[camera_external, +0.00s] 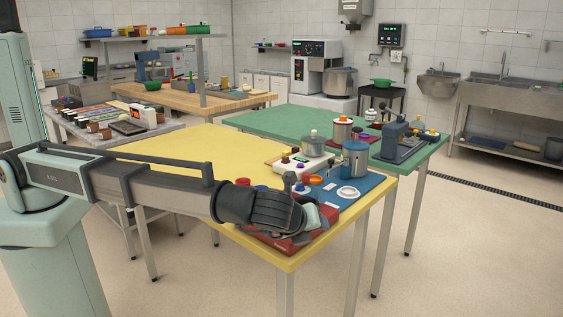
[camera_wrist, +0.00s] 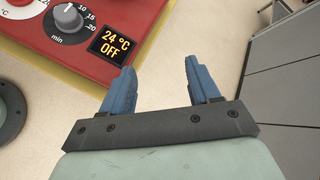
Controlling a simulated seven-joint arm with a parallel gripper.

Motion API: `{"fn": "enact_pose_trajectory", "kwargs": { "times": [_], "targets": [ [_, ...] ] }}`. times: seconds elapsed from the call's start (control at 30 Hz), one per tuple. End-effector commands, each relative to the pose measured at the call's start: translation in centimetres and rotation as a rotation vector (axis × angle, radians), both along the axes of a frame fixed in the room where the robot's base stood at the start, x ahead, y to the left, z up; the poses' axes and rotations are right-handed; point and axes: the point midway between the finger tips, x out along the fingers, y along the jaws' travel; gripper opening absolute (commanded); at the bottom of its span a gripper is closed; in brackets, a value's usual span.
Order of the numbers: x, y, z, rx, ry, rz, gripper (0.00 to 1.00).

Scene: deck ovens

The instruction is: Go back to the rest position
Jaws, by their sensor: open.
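My gripper shows in the wrist view with its two blue fingers (camera_wrist: 160,88) spread apart and nothing between them. In that view it hangs by the corner of a red control panel (camera_wrist: 90,55) on the yellow table, with the floor behind the fingers. My fingertips are hidden there.
A blue mat (camera_external: 372,183) holds a blue-grey pot (camera_external: 355,160) and a white ring-shaped piece (camera_external: 348,192), close to my wrist. A green table (camera_external: 280,118) stands behind. The floor (camera_external: 460,250) at the right is clear.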

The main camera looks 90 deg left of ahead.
Motion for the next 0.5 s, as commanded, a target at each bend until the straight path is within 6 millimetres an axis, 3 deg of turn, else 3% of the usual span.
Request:
{"fn": "enact_pose_trajectory", "kwargs": {
  "times": [0.03, 0.1, 0.2, 0.27, 0.37, 0.5],
  "targets": [
    [-0.6, -1.8, -2.3, -0.012, -0.016, -0.031, 0.61],
    [-1.1, -4.0, -5.2, -0.038, -0.046, -0.070, 0.61],
    [-2.3, -6.6, -9.3, -0.079, -0.078, -0.114, 0.61],
    [-3.1, -7.3, -11.8, -0.108, -0.089, -0.125, 0.61],
    [-4.7, -6.8, -16.1, -0.157, -0.087, -0.107, 0.61],
    [-7.6, -2.8, -22.1, -0.225, -0.055, -0.010, 0.61]
  ]
}}
